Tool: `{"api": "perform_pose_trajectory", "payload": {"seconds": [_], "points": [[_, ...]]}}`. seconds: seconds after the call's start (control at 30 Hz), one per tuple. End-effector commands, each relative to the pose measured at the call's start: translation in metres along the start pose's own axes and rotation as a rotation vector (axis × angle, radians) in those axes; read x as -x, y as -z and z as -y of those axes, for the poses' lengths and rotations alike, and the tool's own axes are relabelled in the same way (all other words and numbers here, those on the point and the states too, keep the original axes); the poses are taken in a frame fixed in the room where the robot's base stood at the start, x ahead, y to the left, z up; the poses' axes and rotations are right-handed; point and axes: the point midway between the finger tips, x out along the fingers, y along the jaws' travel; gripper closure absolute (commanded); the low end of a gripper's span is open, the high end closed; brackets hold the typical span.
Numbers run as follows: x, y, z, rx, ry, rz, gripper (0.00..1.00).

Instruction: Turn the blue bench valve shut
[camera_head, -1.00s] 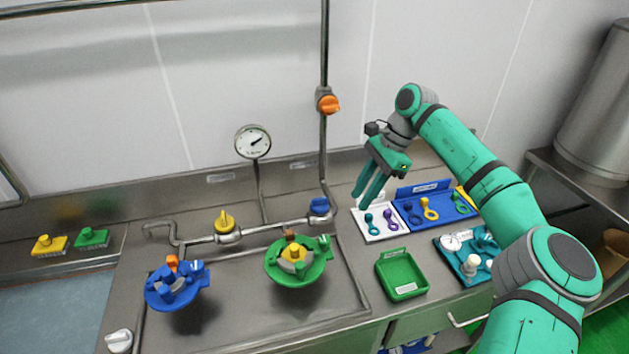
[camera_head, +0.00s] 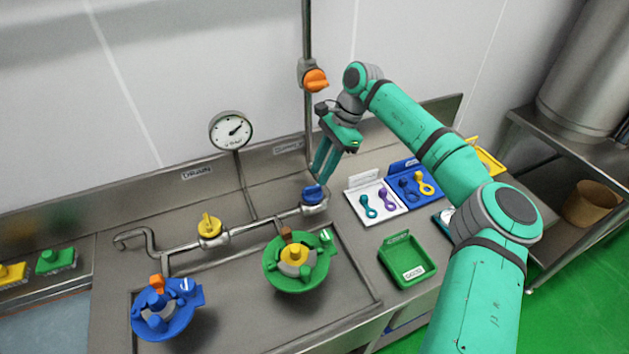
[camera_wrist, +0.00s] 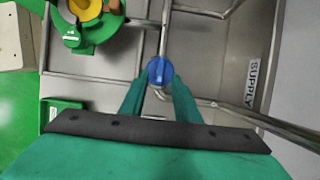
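The blue bench valve (camera_head: 313,195) sits on the right end of the horizontal pipe on the bench, near the upright pipe. In the wrist view its round blue knob (camera_wrist: 159,71), with a raised bar across it, shows just beyond and between my fingertips. My gripper (camera_head: 319,178) points down right above the valve, its fingertips close to the knob. In the wrist view the two green fingers of my gripper (camera_wrist: 157,84) stand apart with a gap between them. I cannot tell whether either finger touches the knob.
A yellow valve (camera_head: 209,226) is on the same pipe to the left. An orange valve (camera_head: 315,79) is on the upright pipe. A gauge (camera_head: 231,131) stands behind. A green assembly (camera_head: 272,272), blue assembly (camera_head: 150,322), green tray (camera_head: 398,275) and white tray (camera_head: 361,190) lie around.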

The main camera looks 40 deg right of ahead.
Motion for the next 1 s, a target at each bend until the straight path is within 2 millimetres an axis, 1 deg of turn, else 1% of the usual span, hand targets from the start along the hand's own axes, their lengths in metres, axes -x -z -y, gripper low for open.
{"api": "perform_pose_trajectory", "payload": {"seconds": [0.03,0.1,0.2,0.3,0.43,0.7,0.77,0.8,0.83,1.0], "points": [[-0.009,0.000,0.000,0.000,-0.001,0.002,0.71],[-0.020,-0.001,0.000,0.001,-0.002,0.002,0.71],[-0.033,-0.001,0.000,0.002,-0.001,0.001,0.71],[-0.041,-0.001,0.000,0.002,-0.001,0.001,0.71],[-0.046,-0.001,0.000,0.002,-0.001,0.001,0.71],[-0.047,-0.001,0.001,0.001,-0.001,0.001,0.71],[-0.047,-0.001,0.001,0.002,-0.001,0.001,0.85],[-0.047,-0.001,0.001,0.002,-0.001,0.000,0.95],[-0.047,-0.002,0.001,0.002,-0.001,0.001,1.00],[-0.047,-0.001,0.002,0.002,0.002,0.000,1.00]]}}
